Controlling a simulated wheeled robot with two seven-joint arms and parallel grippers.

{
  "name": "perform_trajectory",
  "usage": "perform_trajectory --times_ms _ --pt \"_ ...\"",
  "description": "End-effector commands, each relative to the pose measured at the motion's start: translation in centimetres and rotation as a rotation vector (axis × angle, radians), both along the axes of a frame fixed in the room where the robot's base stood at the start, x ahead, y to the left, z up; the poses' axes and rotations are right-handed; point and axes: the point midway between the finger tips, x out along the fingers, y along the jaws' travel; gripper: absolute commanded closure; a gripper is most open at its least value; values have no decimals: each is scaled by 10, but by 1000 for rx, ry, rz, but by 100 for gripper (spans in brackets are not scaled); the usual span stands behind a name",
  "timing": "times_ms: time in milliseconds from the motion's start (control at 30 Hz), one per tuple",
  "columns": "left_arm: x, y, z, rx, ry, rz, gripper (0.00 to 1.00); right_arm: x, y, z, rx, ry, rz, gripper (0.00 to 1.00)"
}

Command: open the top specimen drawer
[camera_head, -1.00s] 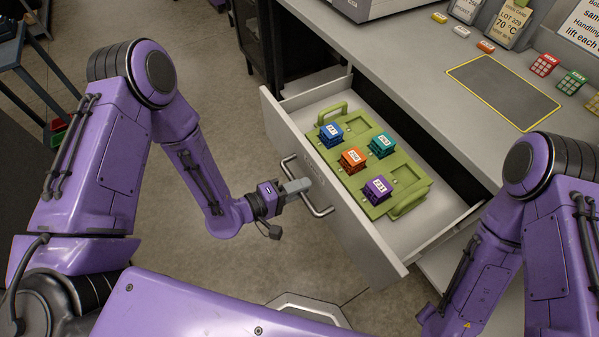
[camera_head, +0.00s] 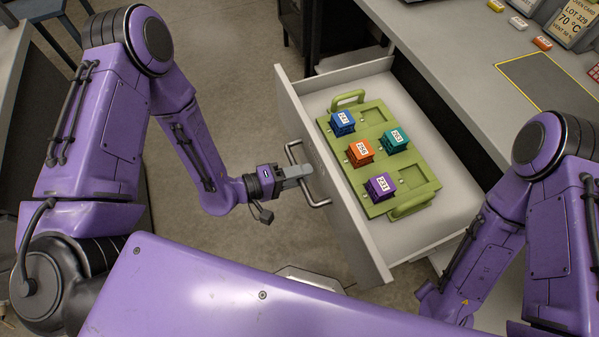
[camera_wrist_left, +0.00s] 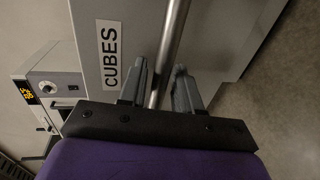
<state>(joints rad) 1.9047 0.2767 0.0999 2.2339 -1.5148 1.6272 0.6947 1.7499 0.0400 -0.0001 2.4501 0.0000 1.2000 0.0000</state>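The top specimen drawer (camera_head: 330,190) is pulled well out of the grey cabinet under the counter. Its front bears a bar handle (camera_head: 292,150); a "CUBES" label (camera_wrist_left: 110,58) shows beside the bar in the wrist view. My left gripper (camera_head: 306,172) is at the handle's middle. In the wrist view its two fingers (camera_wrist_left: 160,85) lie either side of the bar (camera_wrist_left: 176,35), closed about it. Finger contact is partly hard to see. My right arm is at the lower right; its gripper is hidden.
In the drawer lies a green tray (camera_head: 375,115) with a blue cube (camera_head: 342,124), an orange cube (camera_head: 360,152), a teal cube (camera_head: 395,140) and a purple cube (camera_head: 380,187). The counter (camera_head: 450,50) overhangs behind. Floor left of the drawer is clear.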

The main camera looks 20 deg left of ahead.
Motion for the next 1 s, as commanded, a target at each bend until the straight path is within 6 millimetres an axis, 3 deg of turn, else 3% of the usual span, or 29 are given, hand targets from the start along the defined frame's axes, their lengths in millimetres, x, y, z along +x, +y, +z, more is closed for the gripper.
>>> perform_trajectory --times_ms 333,733,1000 --pt "-1 4 1 0 0 3 63 0 0 -1 0 0 0 52" --pt "-52 69 18 0 0 5 63 0 0 -7 0 0 0 52" --pt "-64 82 22 -1 0 1 63 0 0 -7 0 0 0 52"
